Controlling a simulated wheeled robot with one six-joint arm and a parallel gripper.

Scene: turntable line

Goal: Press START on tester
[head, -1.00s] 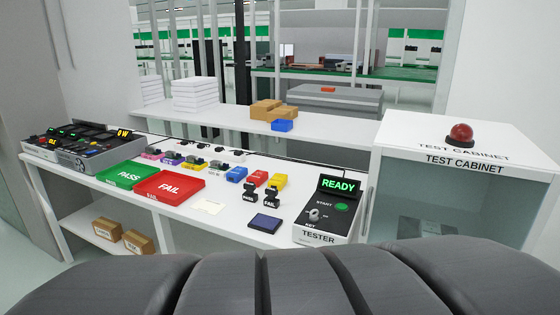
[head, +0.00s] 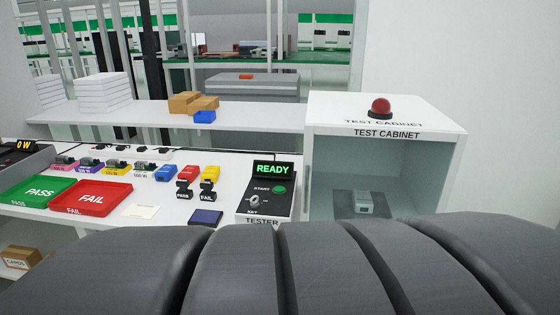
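The tester (head: 266,205) is a dark-topped box at the right end of the white bench. Its display (head: 272,170) reads READY in green. The green START button (head: 280,189) is on its top face, with a key switch (head: 254,199) below and to the left. My gripper is not in the head view. A large dark grey ribbed part fills the bottom of the view, in front of the bench edge.
Left of the tester lie a dark blue pad (head: 206,217), PASS and FAIL stamps, a red FAIL tray (head: 122,205) and a green PASS tray (head: 58,182).

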